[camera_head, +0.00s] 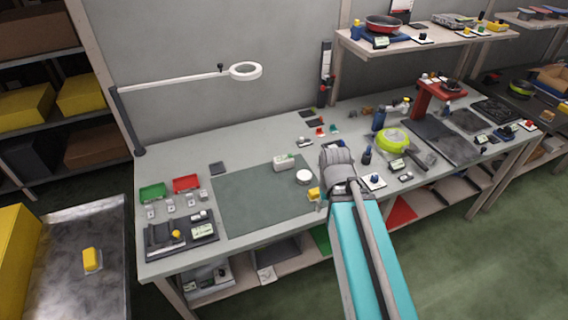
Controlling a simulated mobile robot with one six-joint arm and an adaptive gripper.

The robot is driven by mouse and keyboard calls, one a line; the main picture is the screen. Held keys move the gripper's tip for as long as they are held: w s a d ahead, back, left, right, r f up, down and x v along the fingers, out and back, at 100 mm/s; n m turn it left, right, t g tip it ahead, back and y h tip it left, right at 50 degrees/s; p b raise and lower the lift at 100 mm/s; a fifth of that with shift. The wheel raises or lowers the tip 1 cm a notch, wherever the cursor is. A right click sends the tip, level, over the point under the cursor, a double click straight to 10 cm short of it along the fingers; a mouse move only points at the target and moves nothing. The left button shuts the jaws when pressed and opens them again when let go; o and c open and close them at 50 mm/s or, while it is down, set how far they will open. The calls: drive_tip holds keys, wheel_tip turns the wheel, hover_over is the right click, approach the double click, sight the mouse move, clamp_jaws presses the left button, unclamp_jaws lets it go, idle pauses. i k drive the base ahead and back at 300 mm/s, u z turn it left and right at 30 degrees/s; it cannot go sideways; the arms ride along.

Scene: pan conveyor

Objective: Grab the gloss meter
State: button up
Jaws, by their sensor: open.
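I cannot tell for certain which thing is the gloss meter. A small white box-shaped device (284,163) sits at the back right of the green-grey mat (245,205), and its labels are too small to read. A white round thing (303,176) lies just in front of it. My gripper (324,184) is at the end of my teal arm, over the bench to the right of these things. It is open, with no object seen in it. My wrist hides most of the fingers and the bench behind them.
A yellow block (313,194) is at the mat's right edge, close to my gripper. A lime pan (392,140) and bottles stand right of my arm. Green (152,191) and red (186,183) trays are at the left. A lamp (245,71) overhangs the back. The mat's middle is clear.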

sight(282, 162)
drive_tip(key=z, duration=0.65)
drive_tip(key=k, duration=0.95)
drive_tip(key=u, duration=0.7)
drive_tip(key=i, duration=1)
